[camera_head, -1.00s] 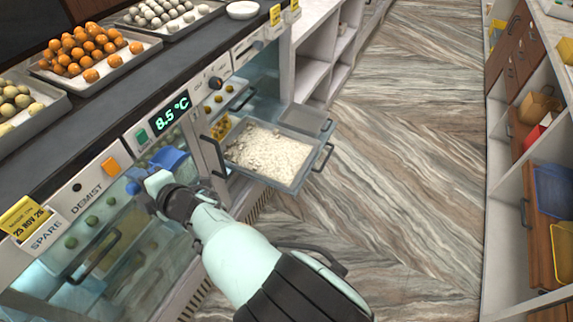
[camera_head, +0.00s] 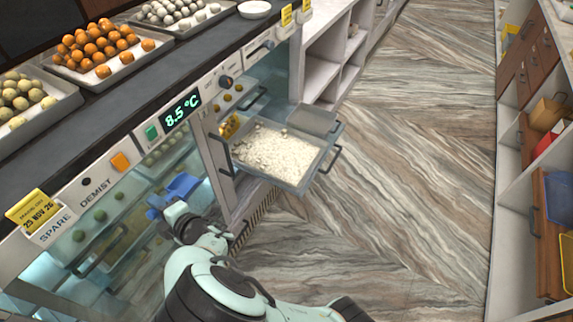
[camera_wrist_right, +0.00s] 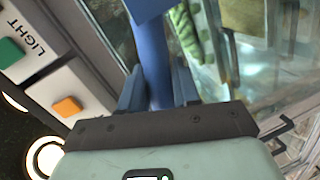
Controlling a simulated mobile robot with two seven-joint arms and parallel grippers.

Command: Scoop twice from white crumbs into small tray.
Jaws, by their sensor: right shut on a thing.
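White crumbs (camera_head: 275,150) fill a pan in a pulled-out glass-fronted drawer (camera_head: 333,160). A small flat grey tray-like piece (camera_head: 315,121) is at the drawer's back right; I cannot tell for sure that it is the small tray. My right gripper (camera_head: 172,212) is shut on a blue scoop (camera_head: 180,187), in front of the cabinet, left of and apart from the drawer. In the right wrist view the blue scoop handle (camera_wrist_right: 156,72) stands between the fingers (camera_wrist_right: 158,92). Whether the scoop holds crumbs cannot be seen. My left gripper is not in view.
The counter (camera_head: 110,105) bears trays of orange sweets (camera_head: 95,45) and pale sweets (camera_head: 22,98). Below are glass cabinet fronts with a drawer handle (camera_head: 100,250). Shelves (camera_head: 545,200) stand at the right. The floor (camera_head: 400,150) between is clear.

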